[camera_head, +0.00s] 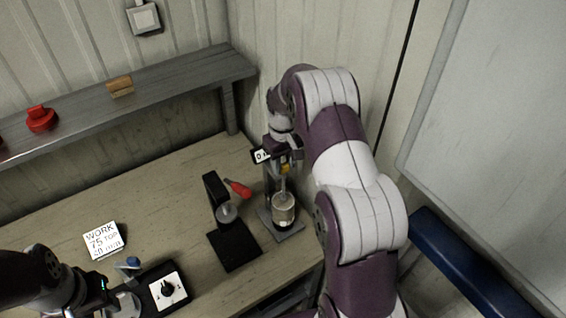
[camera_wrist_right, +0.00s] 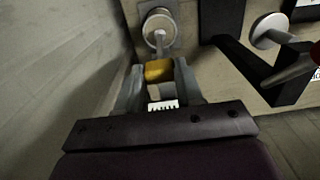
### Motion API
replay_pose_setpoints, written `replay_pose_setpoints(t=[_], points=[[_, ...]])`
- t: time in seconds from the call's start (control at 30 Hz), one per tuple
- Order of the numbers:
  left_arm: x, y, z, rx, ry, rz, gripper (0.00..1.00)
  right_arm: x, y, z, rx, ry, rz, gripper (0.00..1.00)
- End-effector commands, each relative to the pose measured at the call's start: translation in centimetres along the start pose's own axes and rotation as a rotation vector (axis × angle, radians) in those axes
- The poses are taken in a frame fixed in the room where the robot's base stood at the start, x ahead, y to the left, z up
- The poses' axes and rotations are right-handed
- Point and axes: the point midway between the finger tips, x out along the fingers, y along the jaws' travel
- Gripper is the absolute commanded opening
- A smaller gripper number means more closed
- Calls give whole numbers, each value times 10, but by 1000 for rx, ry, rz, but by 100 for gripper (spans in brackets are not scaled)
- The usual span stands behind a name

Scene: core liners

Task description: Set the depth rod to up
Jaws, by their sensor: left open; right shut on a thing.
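The depth rod (camera_head: 283,187) is a thin upright rod above a metal cylinder (camera_head: 284,210) on a grey base plate. Its yellow grip (camera_head: 285,169) is at the top, partly hidden by my right gripper (camera_head: 287,164). In the right wrist view the yellow grip (camera_wrist_right: 158,70) sits between the two fingers of my right gripper (camera_wrist_right: 159,82), which is shut on it. The cylinder also shows beyond it in that view (camera_wrist_right: 159,27). My left gripper (camera_head: 122,294) is open at the lower left, beside a box with a black dial (camera_head: 168,289).
A black stand (camera_head: 234,244) with a red-handled tool (camera_head: 238,188) is just left of the rod's stand. A white sign (camera_head: 104,240) is on the bench. A shelf (camera_head: 170,85) holds a red object (camera_head: 40,119) and a wooden block (camera_head: 120,86). The bench middle is clear.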

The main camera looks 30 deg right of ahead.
Motion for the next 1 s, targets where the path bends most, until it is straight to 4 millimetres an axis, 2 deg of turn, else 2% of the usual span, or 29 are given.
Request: replay_pose_setpoints(t=[0.03,0.1,0.37,0.47,0.57,0.63,0.7,0.8,0.9,1.0], points=[[-1,0,0,0,0,0,43,-5,1,-3,0,13,4,46],[-1,0,0,0,0,0,43,-5,1,-3,0,12,4,62],[0,0,0,0,0,0,43,-4,1,-2,0,9,3,62],[7,0,1,0,0,0,43,-10,1,-3,0,11,4,62],[14,0,2,0,-1,0,43,-33,1,-2,0,14,5,62],[3,0,0,0,0,0,43,-58,1,-2,0,13,4,62],[-22,0,-2,0,0,0,43,-88,0,-1,0,10,3,62],[-42,0,-5,0,1,0,43,-112,0,0,0,10,3,62],[-54,0,-6,0,1,0,43,-126,0,0,0,10,3,62],[-58,0,-7,0,0,0,43,-132,0,0,0,10,3,62]])
